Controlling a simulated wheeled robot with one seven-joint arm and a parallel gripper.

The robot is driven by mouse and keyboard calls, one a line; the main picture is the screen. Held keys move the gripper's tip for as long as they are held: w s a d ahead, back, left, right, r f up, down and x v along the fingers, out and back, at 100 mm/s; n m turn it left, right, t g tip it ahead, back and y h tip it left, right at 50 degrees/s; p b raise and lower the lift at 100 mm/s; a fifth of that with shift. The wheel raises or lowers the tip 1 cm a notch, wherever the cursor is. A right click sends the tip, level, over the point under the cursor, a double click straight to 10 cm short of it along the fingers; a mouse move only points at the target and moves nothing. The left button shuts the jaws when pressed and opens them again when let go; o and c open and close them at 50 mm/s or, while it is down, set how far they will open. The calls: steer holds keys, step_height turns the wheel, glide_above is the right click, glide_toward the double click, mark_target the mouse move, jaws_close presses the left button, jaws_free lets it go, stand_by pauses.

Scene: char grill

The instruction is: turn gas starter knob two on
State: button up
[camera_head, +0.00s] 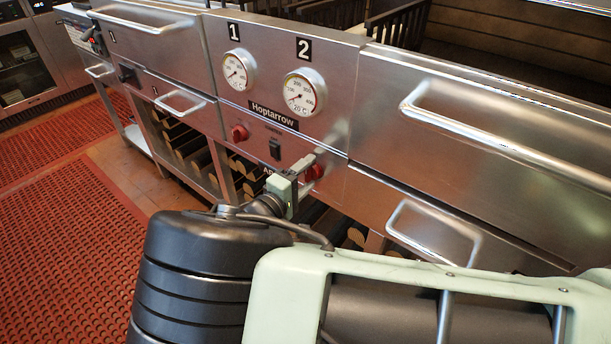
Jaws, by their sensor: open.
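The grill's front panel carries two red knobs. The red knob below gauge 2 (315,172) is partly covered by my gripper (306,170). The other red knob (239,133) sits to the left, below gauge 1, and is in full view. My gripper is open, with its grey fingers pointing at the panel right at the knob under gauge 2. I cannot tell whether the fingers touch the knob or are around it. The knob's turn position is hidden.
Gauge 1 (238,70) and gauge 2 (304,92) are above the knobs. A black switch (275,149) sits between the knobs. A large drawer handle (500,140) and a lower handle (432,230) stick out at right. Logs lie on the shelf below. Red mats (75,220) cover the floor at left.

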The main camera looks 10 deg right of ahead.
steer(key=c, duration=1)
steer(key=shift+n, duration=0.3)
steer(key=n+p, duration=0.2)
steer(key=n, duration=0.1)
steer(key=shift+r+n, duration=0.1)
steer(key=shift+n, duration=0.2)
steer(key=n+p, duration=0.1)
steer(key=n, duration=0.3)
steer(key=shift+p, duration=0.35)
steer(key=n+p, duration=0.1)
steer(key=n, duration=0.4)
steer(key=shift+n, duration=0.4)
steer(key=shift+n+p, duration=0.45)
steer(key=shift+n, duration=1.45)
steer(key=shift+f, duration=0.2)
